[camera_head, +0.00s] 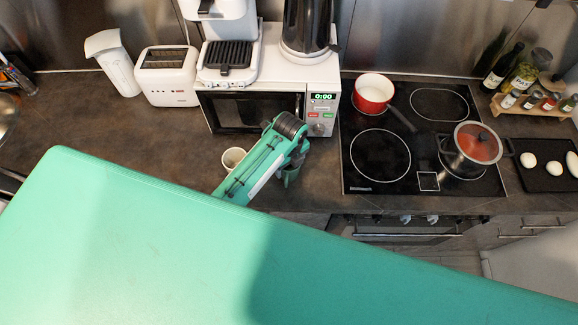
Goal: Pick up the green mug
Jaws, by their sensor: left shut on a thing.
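The green mug (291,178) is on or just above the dark worktop, in front of the microwave. It is small in the camera_head view and partly hidden by my left gripper. My left gripper (296,162) reaches down at the mug and is shut on it; the exact hold on its rim or wall is hard to make out. I cannot tell whether the mug's base touches the worktop. My right gripper is not in view.
A pale mug (233,158) stands just left of my left arm. A microwave (321,103) is behind, carrying a coffee machine and a kettle. A red pot (373,95) and a lidded pot (471,150) stand on the hob to the right. Worktop at left is mostly clear.

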